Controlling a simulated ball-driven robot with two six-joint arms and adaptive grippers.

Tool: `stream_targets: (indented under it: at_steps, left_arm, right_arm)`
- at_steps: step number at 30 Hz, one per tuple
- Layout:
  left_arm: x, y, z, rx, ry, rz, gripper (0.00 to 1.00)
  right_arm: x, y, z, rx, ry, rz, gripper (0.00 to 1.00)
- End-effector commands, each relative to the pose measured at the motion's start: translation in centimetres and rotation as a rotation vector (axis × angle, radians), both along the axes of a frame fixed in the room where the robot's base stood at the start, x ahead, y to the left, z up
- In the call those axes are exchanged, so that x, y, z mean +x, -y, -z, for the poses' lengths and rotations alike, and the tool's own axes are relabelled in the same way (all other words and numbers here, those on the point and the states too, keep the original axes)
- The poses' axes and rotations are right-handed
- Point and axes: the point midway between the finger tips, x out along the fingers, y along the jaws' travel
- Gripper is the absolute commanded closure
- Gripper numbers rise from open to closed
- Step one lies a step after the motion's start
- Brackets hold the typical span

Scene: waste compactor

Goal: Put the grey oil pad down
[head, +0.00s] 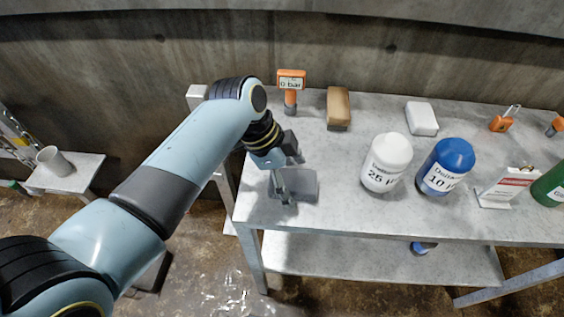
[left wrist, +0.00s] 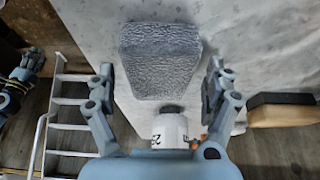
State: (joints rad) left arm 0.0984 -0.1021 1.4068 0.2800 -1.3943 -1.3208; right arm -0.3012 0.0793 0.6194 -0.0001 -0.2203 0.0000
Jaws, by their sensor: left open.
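The grey oil pad (head: 306,184) lies flat on the left end of the metal table (head: 330,215), near its front edge. It also shows in the left wrist view (left wrist: 160,60) as a textured grey block, ahead of the fingers. My left gripper (head: 284,188) points down over the pad's left part in the head view. Its fingers are spread apart in the left wrist view (left wrist: 160,85), with a gap on each side of the pad, and hold nothing.
A white block (head: 421,118) lies farther back. A lower shelf (head: 380,262) runs underneath.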

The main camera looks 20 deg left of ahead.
Motion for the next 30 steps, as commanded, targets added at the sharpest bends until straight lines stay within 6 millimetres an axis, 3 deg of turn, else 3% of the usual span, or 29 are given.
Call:
stream_targets:
  at_steps: [6, 13, 18, 30]
  left_arm:
    - [-0.5, -1.3, -4.9, 0.002, 0.006, 0.0, 0.15]
    - [-1.0, -2.9, -8.7, 0.002, 0.002, -0.001, 0.15]
    - [-1.2, -3.3, -9.8, 0.002, 0.002, 0.0, 0.15]
    - [-1.2, -3.3, -9.9, 0.001, 0.001, 0.0, 0.15]
  right_arm:
    - [0.2, -0.1, -0.3, 0.001, 0.002, 0.001, 0.6]
    - [0.2, -0.1, -0.7, 0.001, 0.003, 0.001, 0.6]
    - [0.2, -0.1, -0.8, 0.001, 0.003, 0.001, 0.6]
    - [0.2, 0.0, -0.8, 0.0, 0.003, 0.0, 0.6]
